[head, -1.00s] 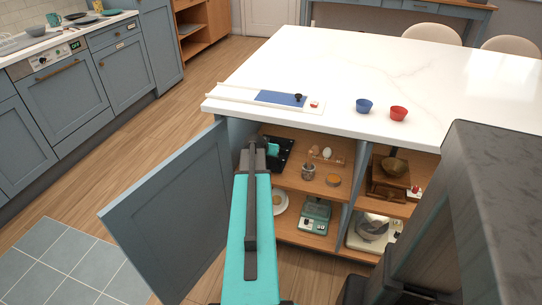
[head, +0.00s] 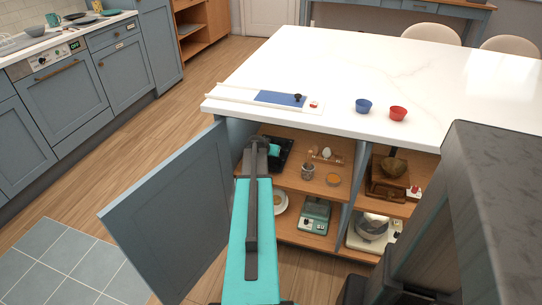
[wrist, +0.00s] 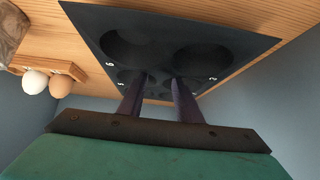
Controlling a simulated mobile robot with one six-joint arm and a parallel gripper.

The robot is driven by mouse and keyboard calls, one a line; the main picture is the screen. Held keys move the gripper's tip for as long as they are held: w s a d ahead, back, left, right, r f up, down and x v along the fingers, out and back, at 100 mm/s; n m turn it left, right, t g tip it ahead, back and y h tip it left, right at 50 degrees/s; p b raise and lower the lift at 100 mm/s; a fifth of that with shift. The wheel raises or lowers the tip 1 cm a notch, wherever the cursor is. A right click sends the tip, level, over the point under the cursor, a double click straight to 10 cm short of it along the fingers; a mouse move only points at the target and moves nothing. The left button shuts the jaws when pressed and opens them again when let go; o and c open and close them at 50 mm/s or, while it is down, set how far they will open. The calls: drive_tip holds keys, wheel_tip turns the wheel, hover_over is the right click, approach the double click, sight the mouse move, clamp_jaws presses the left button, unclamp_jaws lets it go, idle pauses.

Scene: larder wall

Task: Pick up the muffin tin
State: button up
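The muffin tin (wrist: 172,48) is a dark, flat tray with round cups and small white numbers. It lies on the wooden shelf inside the island's open cabinet. In the head view the tin (head: 287,146) is partly hidden behind my arm. My gripper (wrist: 160,78) reaches over the tin's near part in the wrist view. Its two dark fingers are apart, with a gap between them. I cannot tell whether the fingers touch the tin.
Eggs (wrist: 36,82) in a wooden holder stand beside the tin. A glass jar (head: 307,171) and a round orange-topped item (head: 333,180) share the shelf. The open cabinet door (head: 170,215) stands left of my arm. A green scale (head: 315,216) sits below.

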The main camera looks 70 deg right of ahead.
drive_tip(key=shift+d+f, duration=0.1)
drive_tip(key=shift+f, duration=0.05)
idle(0.4)
clamp_jaws()
